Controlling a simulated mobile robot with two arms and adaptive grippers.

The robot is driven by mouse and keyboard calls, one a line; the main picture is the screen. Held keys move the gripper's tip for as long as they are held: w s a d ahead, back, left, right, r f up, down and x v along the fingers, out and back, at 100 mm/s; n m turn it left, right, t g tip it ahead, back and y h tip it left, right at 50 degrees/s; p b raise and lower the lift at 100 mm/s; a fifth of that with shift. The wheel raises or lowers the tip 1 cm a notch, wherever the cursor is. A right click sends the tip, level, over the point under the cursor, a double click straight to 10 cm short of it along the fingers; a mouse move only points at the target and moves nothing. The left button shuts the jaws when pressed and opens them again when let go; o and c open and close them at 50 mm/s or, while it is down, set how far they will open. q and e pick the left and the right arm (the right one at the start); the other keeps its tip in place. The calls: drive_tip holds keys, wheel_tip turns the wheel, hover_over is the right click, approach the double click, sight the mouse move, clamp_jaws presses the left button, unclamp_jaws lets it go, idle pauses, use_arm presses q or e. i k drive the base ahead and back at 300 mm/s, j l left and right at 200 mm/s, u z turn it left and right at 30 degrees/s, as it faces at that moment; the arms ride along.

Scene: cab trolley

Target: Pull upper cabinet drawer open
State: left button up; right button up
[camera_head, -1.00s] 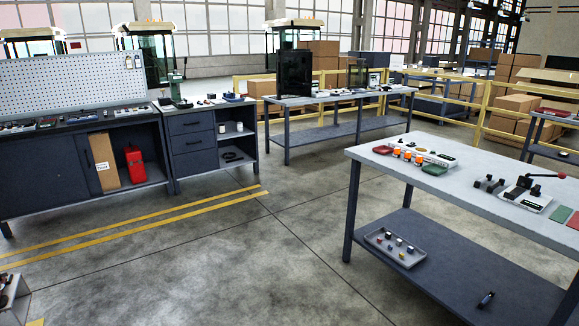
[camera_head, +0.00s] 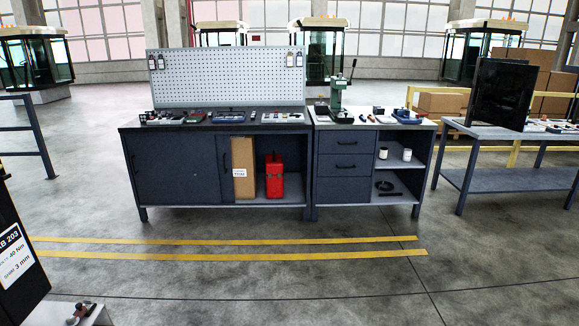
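The cabinet (camera_head: 314,196) with drawers stands ahead, right of centre, across the floor. Its upper drawer (camera_head: 344,141) and lower drawer (camera_head: 344,165) both look shut, each with a dark bar handle. To their right are open shelves with two white cups (camera_head: 407,155) and a dark coil (camera_head: 385,186). Neither of my grippers shows in the head view.
A workbench (camera_head: 175,175) with a pegboard (camera_head: 225,78) adjoins the cabinet on the left, with a red canister (camera_head: 274,176) inside. A green press (camera_head: 338,100) stands on the cabinet top. A table (camera_head: 510,180) stands right. Open floor with yellow lines (camera_head: 230,254) lies in front.

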sight(331, 141)
drive_tip(key=i, duration=2.4)
drive_tip(key=i+z, duration=0.1)
drive_tip(key=i, duration=0.7)
drive_tip(key=i+j+z, duration=0.1)
drive_tip(key=i, duration=0.65)
drive_tip(key=i+j+z, duration=0.1)
drive_tip(key=i, duration=0.7)
